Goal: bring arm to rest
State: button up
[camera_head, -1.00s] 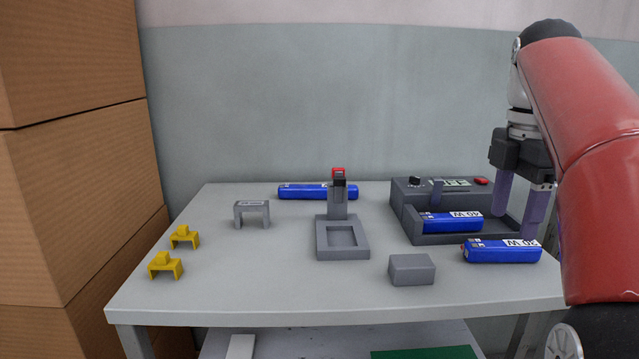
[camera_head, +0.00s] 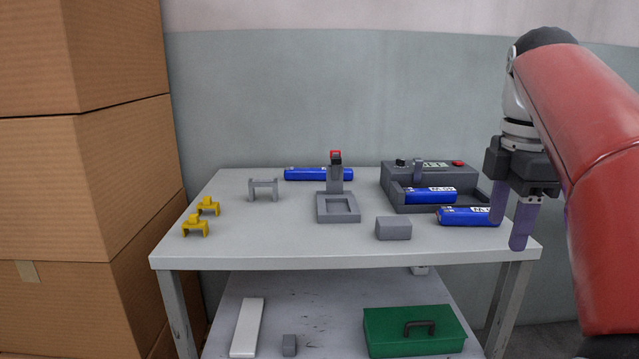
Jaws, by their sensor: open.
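My gripper (camera_head: 511,222) is at the right, over the table's right end, with its two purple fingers pointing down. It is open, with nothing between the fingers. One finger overlaps the right end of a blue labelled housing (camera_head: 466,216) lying on the table (camera_head: 290,228); I cannot tell whether they touch. My red arm fills the right side of the view.
A second blue housing (camera_head: 430,195) lies in the grey tester (camera_head: 425,175); a third (camera_head: 300,174) lies at the back. A grey press fixture (camera_head: 338,218), grey block (camera_head: 394,229), grey bracket (camera_head: 263,196) and yellow brackets (camera_head: 195,229) stand on the table. A green toolbox (camera_head: 400,345) is below.

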jog(key=s+a+f+m+t, duration=0.1)
jog(key=s+a+f+m, duration=0.2)
jog(key=f, duration=0.4)
jog(key=s+a+f+m+t, duration=0.2)
jog(key=s+a+f+m, duration=0.2)
jog(key=f+m, duration=0.4)
jog(key=s+a+f+m+t, duration=0.2)
jog(key=s+f+m, duration=0.3)
jog(key=f, duration=0.3)
jog(key=shift+s+a+m, duration=0.4)
jog(key=shift+s+a, duration=0.1)
jog(key=shift+a, duration=0.4)
